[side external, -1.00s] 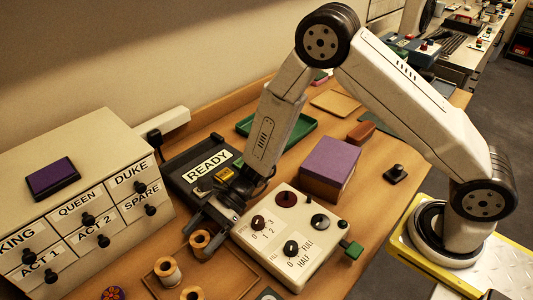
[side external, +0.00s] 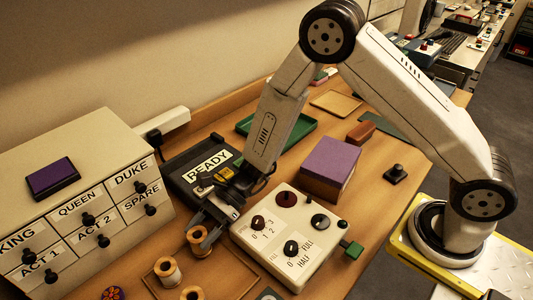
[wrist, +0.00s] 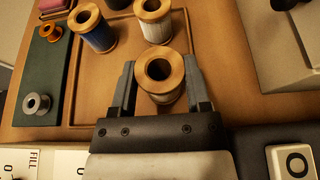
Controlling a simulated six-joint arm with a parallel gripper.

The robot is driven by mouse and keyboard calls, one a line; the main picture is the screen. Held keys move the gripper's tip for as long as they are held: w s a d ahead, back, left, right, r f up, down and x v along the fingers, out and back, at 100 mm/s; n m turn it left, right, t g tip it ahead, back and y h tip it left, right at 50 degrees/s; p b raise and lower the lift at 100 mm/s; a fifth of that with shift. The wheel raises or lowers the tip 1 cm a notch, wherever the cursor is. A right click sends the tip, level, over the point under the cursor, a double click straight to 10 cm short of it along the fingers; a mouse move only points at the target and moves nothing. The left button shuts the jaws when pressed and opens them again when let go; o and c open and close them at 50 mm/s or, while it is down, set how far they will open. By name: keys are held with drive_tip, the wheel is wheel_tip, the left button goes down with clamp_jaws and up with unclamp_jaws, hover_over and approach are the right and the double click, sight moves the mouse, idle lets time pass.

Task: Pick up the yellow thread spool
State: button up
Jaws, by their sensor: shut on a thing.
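My gripper (wrist: 160,88) is shut on a wooden-ended spool (wrist: 159,76), with one finger on each side of it. The spool's top end and centre hole face the wrist camera. Its thread is mostly hidden and its colour is hard to tell. In the side view the held spool (side external: 198,237) stands upright near the far edge of the thin-rimmed tray (wrist: 72,95), with my gripper (side external: 204,228) around it. I cannot tell whether it is clear of the surface. A white spool (wrist: 154,22) and a blue spool (wrist: 92,28) stand beyond it.
The control box with knobs (side external: 272,247) is close beside my gripper. The READY box (side external: 190,160) lies behind it. The drawer cabinet (side external: 60,205) stands at left, and a purple-topped box (side external: 330,160) at right. A green mat (wrist: 45,85) with small bobbins lies beside the tray.

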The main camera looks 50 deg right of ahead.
drive_tip(key=shift+r, duration=0.45)
drive_tip(key=s+d+r, duration=0.6)
drive_tip(key=s+r, duration=0.5)
drive_tip(key=s, duration=0.1)
drive_tip(key=shift+s+d, duration=0.15)
drive_tip(key=shift+d, duration=0.25)
